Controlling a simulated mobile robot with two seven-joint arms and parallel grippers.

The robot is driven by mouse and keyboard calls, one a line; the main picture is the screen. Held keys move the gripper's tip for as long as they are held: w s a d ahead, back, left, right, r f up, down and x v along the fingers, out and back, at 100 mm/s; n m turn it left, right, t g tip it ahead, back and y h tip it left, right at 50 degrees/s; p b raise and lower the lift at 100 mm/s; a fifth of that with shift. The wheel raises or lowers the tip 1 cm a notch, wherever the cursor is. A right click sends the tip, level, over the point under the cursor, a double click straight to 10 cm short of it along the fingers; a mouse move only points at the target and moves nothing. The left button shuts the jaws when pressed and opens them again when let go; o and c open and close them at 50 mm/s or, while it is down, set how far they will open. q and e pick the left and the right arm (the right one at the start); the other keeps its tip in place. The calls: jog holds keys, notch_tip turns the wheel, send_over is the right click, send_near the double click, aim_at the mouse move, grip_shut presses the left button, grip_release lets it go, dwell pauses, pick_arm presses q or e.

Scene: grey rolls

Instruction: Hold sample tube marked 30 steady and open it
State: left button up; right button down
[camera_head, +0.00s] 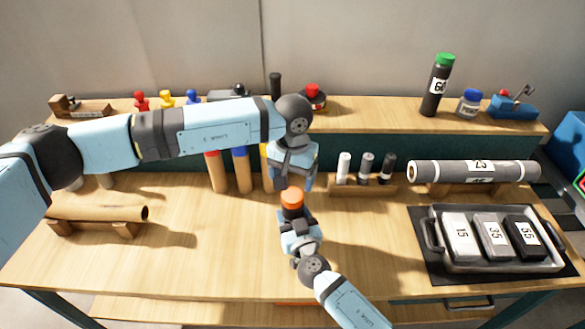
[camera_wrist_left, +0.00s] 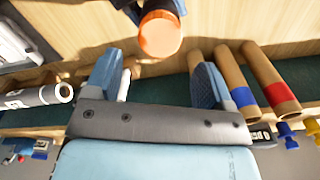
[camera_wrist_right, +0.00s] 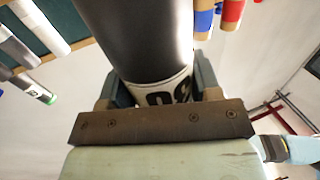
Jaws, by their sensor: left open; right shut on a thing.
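The sample tube is a dark tube with an orange cap (camera_head: 292,197), upright above the middle of the table. My right gripper (camera_head: 297,225) is shut around its body from below. In the right wrist view the dark tube body (camera_wrist_right: 140,40) fills the space between the fingers. Its white label (camera_wrist_right: 165,95) is partly hidden, so the number is only partly readable. My left gripper (camera_head: 292,182) is open just above the cap and points down. In the left wrist view the orange cap (camera_wrist_left: 160,37) lies off the fingertips, apart from both fingers.
A rack with small tubes (camera_head: 362,188) stands behind, right of the grippers. Cardboard tubes (camera_head: 217,173) stand behind, to the left. A tray (camera_head: 437,236) with numbered blocks is at right, below a grey roll (camera_head: 445,171). A brown roll (camera_head: 95,213) lies at left. The front middle is clear.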

aim_at(292, 194)
pick_arm(q)
notch_tip(292, 194, down, 6)
jog(key=shift+r, duration=0.15)
jog(key=shift+c, duration=0.3)
